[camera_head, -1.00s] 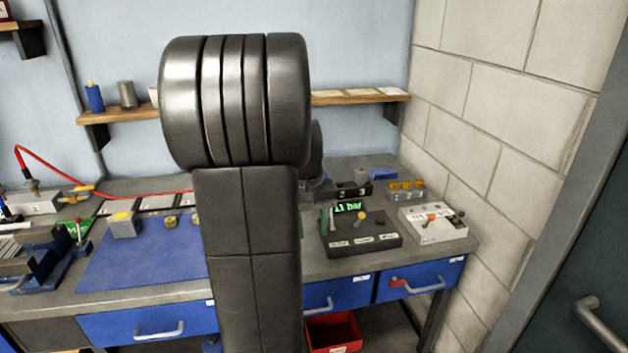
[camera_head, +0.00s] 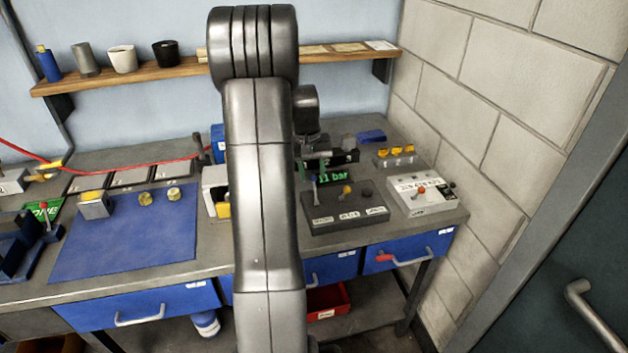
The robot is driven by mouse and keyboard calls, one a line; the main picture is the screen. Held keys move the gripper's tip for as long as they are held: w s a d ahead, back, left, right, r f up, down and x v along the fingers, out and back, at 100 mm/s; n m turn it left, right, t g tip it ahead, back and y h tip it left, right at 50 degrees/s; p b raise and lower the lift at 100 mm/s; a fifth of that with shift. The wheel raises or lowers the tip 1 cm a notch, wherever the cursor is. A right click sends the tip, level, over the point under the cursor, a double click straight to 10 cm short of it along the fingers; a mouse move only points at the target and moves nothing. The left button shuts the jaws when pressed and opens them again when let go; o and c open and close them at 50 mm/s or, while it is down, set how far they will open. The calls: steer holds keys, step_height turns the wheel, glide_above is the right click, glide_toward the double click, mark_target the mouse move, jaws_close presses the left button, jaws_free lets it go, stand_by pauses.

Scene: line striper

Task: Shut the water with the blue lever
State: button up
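A dark control box (camera_head: 345,215) stands on the bench right of centre. A thin lever with a bluish-grey shaft (camera_head: 315,191) rises from its left part, and a yellow-orange knob (camera_head: 347,190) and a dark knob (camera_head: 367,193) are beside it. The lever's colour is hard to be sure of at this size. My gripper (camera_head: 313,168) hangs below my dark wrist, above and behind the lever. Its fingers are small and partly lost against the dark fittings, so the gap and any contact are unclear. My arm hides part of the bench left of the box.
A green display (camera_head: 333,177) reading about 1.1 bar is behind the box. A light box with an orange-topped lever (camera_head: 421,194) stands to its right, before several yellow knobs (camera_head: 396,151). A blue mat (camera_head: 125,235) lies left. A block wall (camera_head: 480,120) closes the right side.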

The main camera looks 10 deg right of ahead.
mark_target(313, 177)
steer(key=shift+d+f, duration=0.15)
steer(key=shift+f, duration=0.9)
steer(key=shift+d+f, duration=0.1)
steer(key=shift+f, duration=0.9)
jaws_close()
